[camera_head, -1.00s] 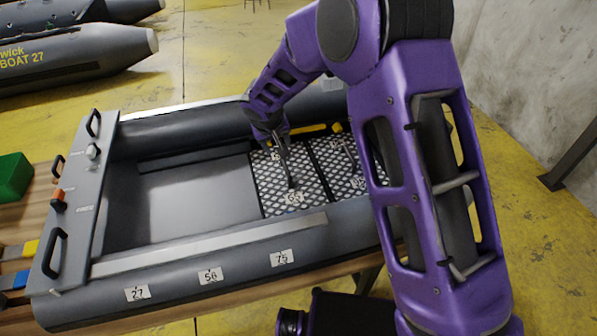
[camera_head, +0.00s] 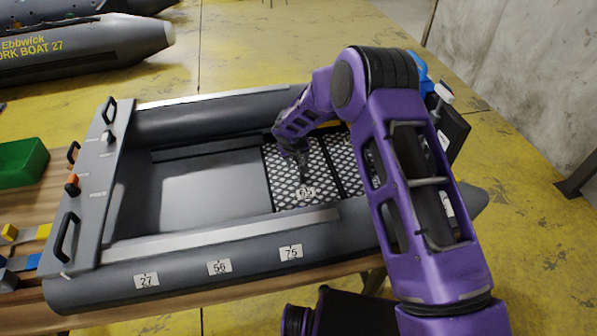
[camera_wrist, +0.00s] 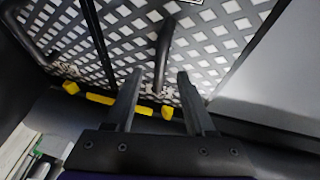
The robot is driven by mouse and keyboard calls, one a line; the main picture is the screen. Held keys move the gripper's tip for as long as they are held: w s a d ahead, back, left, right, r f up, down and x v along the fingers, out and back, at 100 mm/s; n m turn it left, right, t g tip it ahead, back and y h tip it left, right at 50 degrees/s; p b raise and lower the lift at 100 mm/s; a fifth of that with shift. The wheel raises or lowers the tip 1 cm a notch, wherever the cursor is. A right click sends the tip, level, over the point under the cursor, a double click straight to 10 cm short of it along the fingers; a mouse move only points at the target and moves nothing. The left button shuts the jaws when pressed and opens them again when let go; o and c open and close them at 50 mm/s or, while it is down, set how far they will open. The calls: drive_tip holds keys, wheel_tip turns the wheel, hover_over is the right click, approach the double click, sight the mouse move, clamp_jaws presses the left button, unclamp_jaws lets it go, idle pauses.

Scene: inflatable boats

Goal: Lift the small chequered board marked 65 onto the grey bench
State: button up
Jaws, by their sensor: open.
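The small chequered board marked 65 (camera_head: 284,192) lies flat inside the grey boat, its number label at the near edge. It also shows in the wrist view (camera_wrist: 205,50). My gripper (camera_head: 303,175) is over this board, pointing down. In the wrist view my gripper (camera_wrist: 160,75) is open, with a dark upright handle (camera_wrist: 163,50) between its fingers in the picture. I cannot tell whether they touch it. A smooth grey surface (camera_head: 210,185), perhaps the bench, lies left of the board inside the boat.
A second chequered board (camera_head: 343,160) lies close on the right, across a narrow dark gap. Boat tubes (camera_head: 220,255) border the boards. A grey panel with handles (camera_head: 88,185) stands at the left. A green bin (camera_head: 22,163) is beyond it.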

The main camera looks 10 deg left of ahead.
drive_tip(key=shift+x, duration=1.1)
clamp_jaws()
idle(0.5)
drive_tip(key=shift+w+r, duration=0.1)
drive_tip(key=shift+r, duration=0.05)
